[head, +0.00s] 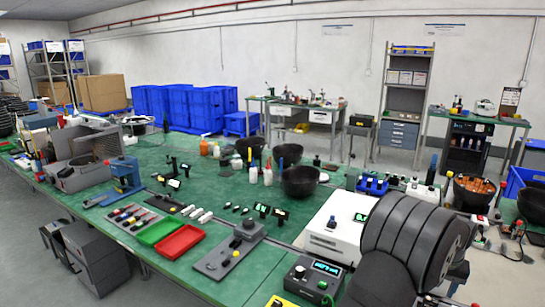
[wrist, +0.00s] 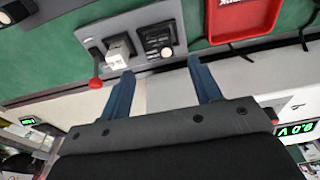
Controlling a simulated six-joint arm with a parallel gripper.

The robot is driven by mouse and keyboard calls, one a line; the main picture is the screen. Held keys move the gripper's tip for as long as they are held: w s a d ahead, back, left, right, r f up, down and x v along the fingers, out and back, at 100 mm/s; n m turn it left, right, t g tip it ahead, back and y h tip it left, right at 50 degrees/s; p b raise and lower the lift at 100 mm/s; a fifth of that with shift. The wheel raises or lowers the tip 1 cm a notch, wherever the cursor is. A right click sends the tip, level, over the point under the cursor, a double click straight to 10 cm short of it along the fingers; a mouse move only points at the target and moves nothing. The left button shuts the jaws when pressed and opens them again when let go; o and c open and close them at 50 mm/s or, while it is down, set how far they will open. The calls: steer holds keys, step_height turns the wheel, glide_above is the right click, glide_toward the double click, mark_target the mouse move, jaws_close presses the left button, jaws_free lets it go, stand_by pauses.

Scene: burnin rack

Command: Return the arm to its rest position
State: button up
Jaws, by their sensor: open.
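My gripper (wrist: 160,65) shows in the wrist view with its two blue fingers spread apart and nothing between them. In the head view a dark ribbed part of my arm fills the lower right, and the gripper's fingers are not visible there.
A red tray (head: 181,242) and a green tray (head: 158,231) lie on the green bench (head: 140,262). A grey control box (head: 313,279) with a lit display and a white box (head: 337,226) stand near my arm. Black bowls (head: 300,181) stand farther back.

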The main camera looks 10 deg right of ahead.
mark_target(431, 301)
step_height(431, 301, up, 5)
steer(key=f, duration=1.2)
steer(key=shift+w+d+f, duration=0.25)
steer(key=shift+w+d, duration=0.1)
steer(key=r, duration=0.5)
steer(key=shift+s+d, duration=0.1)
steer(key=shift+s, duration=0.1)
steer(key=s+r, duration=0.7)
steer(key=s, duration=0.5)
steer(key=s+a+f, duration=0.2)
steer(key=s, duration=1.3)
steer(key=w+d+f, duration=0.1)
steer(key=w+f, duration=0.1)
steer(key=w, duration=0.1)
steer(key=w+d+f, duration=0.1)
steer(key=w+f, duration=0.1)
steer(key=w, duration=0.2)
steer(key=w+d+f, duration=0.1)
steer(key=w+f, duration=0.2)
steer(key=w, duration=0.1)
steer(key=shift+w, duration=0.1)
steer(key=shift+w+f, duration=0.15)
steer(key=shift+f, duration=0.4)
steer(key=shift+w+f, duration=0.15)
steer(key=shift+f, duration=0.85)
